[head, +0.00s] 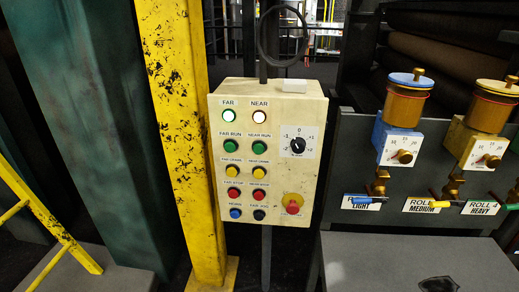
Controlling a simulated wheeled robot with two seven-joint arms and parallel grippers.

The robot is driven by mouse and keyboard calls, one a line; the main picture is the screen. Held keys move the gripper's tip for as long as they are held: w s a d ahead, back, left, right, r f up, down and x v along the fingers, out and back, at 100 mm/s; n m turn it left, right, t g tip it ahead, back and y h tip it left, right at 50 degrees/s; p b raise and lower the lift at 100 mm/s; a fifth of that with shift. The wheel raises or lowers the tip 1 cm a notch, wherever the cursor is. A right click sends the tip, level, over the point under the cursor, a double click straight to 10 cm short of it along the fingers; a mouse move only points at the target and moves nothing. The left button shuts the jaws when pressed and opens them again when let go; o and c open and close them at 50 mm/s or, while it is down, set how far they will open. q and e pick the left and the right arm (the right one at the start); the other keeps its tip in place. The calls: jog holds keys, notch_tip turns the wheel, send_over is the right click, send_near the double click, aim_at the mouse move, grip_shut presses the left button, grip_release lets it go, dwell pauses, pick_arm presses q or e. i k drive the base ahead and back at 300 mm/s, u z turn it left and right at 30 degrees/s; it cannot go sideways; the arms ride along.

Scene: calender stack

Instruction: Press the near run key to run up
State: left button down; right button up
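The near run key (258,147) is a round green button in the right column of a cream control box (312,165), under a "NEAR RUN" label. The matching far run key (231,146) is green and sits to its left. Above them are two round lamps with pale, bright faces, the far lamp (229,115) with a green rim and the near lamp (259,117). Neither of my grippers shows in the head view. Nothing covers the near run key.
A black dial (297,146) and a red emergency knob (292,207) are to the right. A yellow post (172,120) stands close left; brass oilers (405,102) stand right.

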aim_at(258, 148)
jog(key=k, duration=0.65)
jog(key=z, duration=0.45)
jog(key=i, duration=1.2)
jog(key=u, duration=0.45)
